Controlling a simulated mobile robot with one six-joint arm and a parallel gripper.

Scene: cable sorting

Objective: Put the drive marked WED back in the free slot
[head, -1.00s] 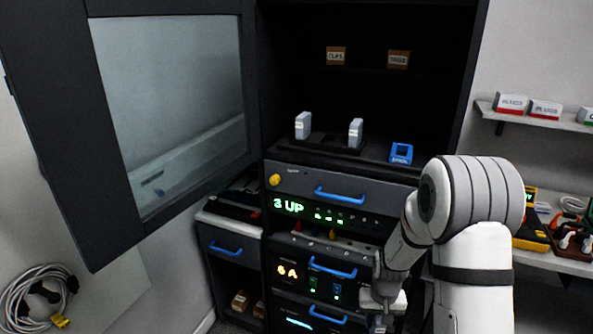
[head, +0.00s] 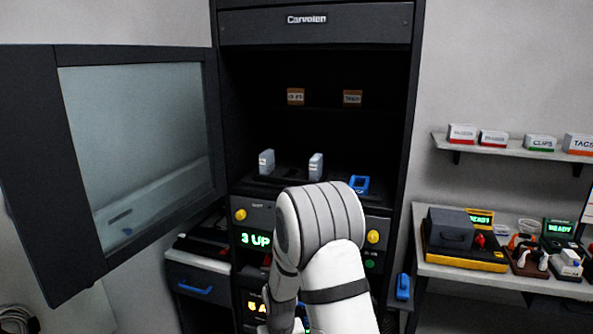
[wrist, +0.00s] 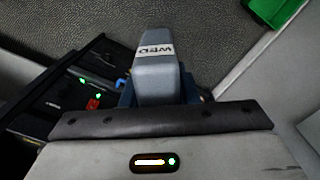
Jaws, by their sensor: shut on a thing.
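The grey-blue drive (wrist: 158,78) has a white label reading WED, upside down in the wrist view. My gripper (wrist: 157,94) is shut on it, with dark blue finger parts showing at either side. In the head view my arm covers the gripper and the held drive. Two pale drives stand upright, apart from each other, in a dark dock (head: 290,182) on the rack shelf: a left one (head: 266,162) and a right one (head: 316,166). A gap shows between them. The slot openings are too dark to make out.
A blue holder (head: 359,184) sits right of the dock. The cabinet's glass door (head: 140,140) stands open at left. Two small tagged boxes (head: 296,97) sit on the upper shelf. A side bench (head: 480,272) with devices is at right. A green thing (wrist: 275,10) shows in the wrist view.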

